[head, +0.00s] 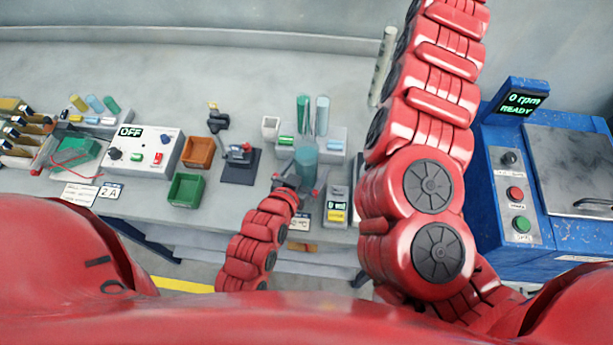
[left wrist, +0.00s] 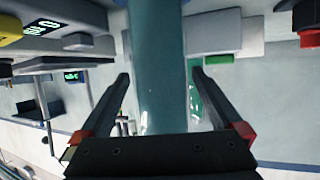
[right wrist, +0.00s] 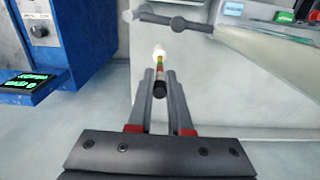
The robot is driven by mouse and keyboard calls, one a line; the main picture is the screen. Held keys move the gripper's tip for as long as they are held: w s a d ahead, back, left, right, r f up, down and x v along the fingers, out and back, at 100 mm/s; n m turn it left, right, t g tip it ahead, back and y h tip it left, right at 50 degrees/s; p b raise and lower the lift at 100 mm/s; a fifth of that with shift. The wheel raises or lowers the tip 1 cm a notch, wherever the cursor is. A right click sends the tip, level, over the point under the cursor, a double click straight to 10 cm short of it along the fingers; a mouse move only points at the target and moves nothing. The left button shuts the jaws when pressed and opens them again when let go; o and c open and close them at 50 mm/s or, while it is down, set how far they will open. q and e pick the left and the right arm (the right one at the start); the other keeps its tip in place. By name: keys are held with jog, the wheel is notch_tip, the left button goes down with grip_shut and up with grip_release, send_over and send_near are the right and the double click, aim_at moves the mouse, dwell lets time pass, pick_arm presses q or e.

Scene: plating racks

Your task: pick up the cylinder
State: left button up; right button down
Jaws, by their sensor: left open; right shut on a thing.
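A translucent teal cylinder (head: 306,154) stands on the bench in front of the grey tube block in the head view. My left gripper (head: 300,188) is at its lower part. In the left wrist view the cylinder (left wrist: 158,65) runs between the two spread fingers of my left gripper (left wrist: 159,78), which is open; contact cannot be told. My right gripper (right wrist: 159,74) is shut on a thin rod (right wrist: 159,86) with a black end, coloured bands and a white tip. In the head view my raised right arm leaves the top of the picture, so that gripper is hidden there.
Taller green (head: 303,112) and pale blue (head: 322,114) tubes stand just behind the cylinder. A small display device (head: 337,208) is close on its right. A black stand (head: 240,163), a green bin (head: 186,190) and an orange bin (head: 198,152) are left. A blue machine (head: 505,185) is right.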

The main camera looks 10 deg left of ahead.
pick_arm(q)
jog(key=p+x, duration=0.1)
jog(key=x, duration=0.1)
jog(key=shift+w+f, duration=0.1)
jog(key=shift+w, duration=0.25)
jog(key=shift+s, duration=0.1)
jog(key=shift+c, duration=1.1)
grip_shut()
